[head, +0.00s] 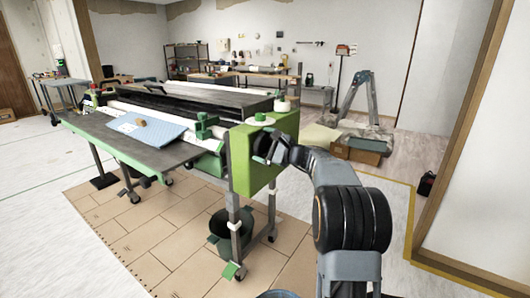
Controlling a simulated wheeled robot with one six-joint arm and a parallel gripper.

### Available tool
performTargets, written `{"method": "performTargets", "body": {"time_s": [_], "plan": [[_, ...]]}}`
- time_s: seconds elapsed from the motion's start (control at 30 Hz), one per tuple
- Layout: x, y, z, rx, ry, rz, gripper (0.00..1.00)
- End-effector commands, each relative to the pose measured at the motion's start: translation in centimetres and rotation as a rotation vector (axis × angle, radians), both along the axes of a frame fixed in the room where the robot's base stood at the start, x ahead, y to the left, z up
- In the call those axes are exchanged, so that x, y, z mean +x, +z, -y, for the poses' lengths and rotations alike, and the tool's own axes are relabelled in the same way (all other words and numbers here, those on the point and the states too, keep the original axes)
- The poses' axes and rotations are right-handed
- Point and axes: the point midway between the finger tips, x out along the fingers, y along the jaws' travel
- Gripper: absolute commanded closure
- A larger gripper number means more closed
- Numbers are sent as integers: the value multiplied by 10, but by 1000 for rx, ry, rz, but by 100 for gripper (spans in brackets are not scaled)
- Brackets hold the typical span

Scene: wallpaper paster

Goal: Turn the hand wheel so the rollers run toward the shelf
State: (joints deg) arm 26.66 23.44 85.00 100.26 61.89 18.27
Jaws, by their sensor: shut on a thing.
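The wallpaper paster has a green end housing (242,172) at its right end. A dark, round part that looks like the hand wheel (258,143) sits on the housing's near right face. My gripper (270,150) is against that face and shut on this part. The fingertips and most of the wheel blend together in dark tones, so the exact grip is hard to see. Long rollers (140,112) run left from the housing, partly hidden by the dark top. A flat grey shelf (105,145) with a green edge reaches out on the near left side.
A dark bucket (222,226) stands under the housing between the legs. Brown floor covering (165,235) lies below. A wooden frame (470,120) stands at right.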

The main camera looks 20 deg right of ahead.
Motion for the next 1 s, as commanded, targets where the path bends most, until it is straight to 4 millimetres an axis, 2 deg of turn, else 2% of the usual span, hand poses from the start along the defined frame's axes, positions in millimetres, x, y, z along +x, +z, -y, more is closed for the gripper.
{"method": "performTargets", "body": {"time_s": [0.7, 0.73, 1.0], "plan": [[0, 0, 0, -58, -2, 39, 26], [0, 0, 0, -58, -2, 39, 0], [-2, 0, 1, -57, -1, 38, 0]]}}
